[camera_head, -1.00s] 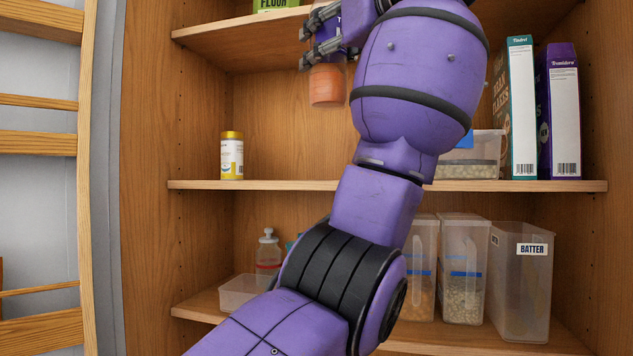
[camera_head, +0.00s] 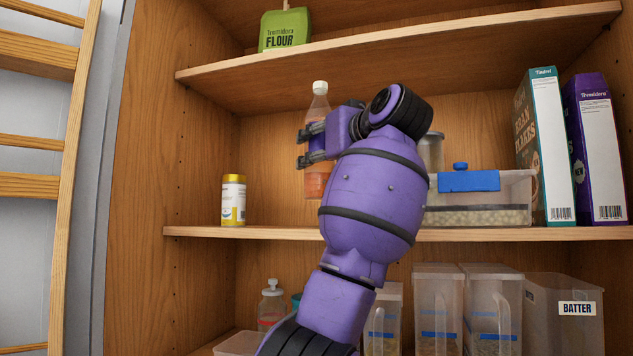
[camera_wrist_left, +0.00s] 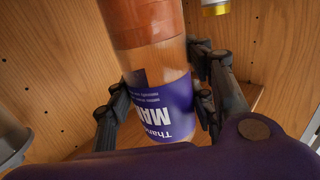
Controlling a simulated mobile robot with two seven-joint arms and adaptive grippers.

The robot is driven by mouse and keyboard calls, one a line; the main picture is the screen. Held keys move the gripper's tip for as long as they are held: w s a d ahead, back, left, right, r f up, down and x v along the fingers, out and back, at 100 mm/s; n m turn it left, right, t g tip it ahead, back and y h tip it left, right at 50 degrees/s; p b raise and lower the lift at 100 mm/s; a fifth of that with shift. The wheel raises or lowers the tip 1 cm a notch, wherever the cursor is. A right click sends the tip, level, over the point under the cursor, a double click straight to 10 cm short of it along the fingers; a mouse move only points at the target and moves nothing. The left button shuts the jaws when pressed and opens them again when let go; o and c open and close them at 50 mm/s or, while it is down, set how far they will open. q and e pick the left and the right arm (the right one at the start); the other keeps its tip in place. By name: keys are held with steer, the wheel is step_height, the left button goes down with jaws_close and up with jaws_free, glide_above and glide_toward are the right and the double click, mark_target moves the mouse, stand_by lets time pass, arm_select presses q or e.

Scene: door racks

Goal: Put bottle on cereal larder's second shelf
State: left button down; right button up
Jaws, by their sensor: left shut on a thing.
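The bottle (camera_head: 318,181) is clear with a white cap, a purple label and an orange-brown lower part. My left gripper (camera_head: 309,148) is shut on it and holds it upright, above the cereal larder's middle shelf (camera_head: 400,235). In the left wrist view the bottle (camera_wrist_left: 158,85) sits between the two fingers, its label lettering upside down. Whether its base touches the shelf is hard to tell; it appears a little above the board. My right gripper is out of view.
A yellow-capped jar (camera_head: 233,201) stands left on that shelf. A clear bin (camera_head: 480,205) and cereal boxes (camera_head: 545,150) fill its right side. Flour (camera_head: 285,30) sits on the shelf above. Tubs (camera_head: 440,310) stand below. Shelf space between jar and bottle is free.

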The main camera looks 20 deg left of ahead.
mark_target(316, 178)
arm_select(q)
steer(key=shift+w+a+f, duration=0.4)
steer(key=shift+a+f, duration=0.1)
steer(key=shift+f, duration=0.2)
steer(key=shift+w+a+f, duration=0.1)
steer(key=shift+w+f, duration=0.1)
steer(key=shift+f, duration=0.75)
steer(key=shift+w+a+f, duration=0.1)
steer(key=shift+w+f, duration=0.05)
steer(key=shift+f, duration=0.8)
steer(key=shift+s+d, duration=0.1)
steer(key=shift+s, duration=0.05)
steer(key=c, duration=0.8)
jaws_free()
steer(key=shift+f, duration=0.25)
steer(key=shift+r, duration=0.2)
steer(key=v, duration=1.2)
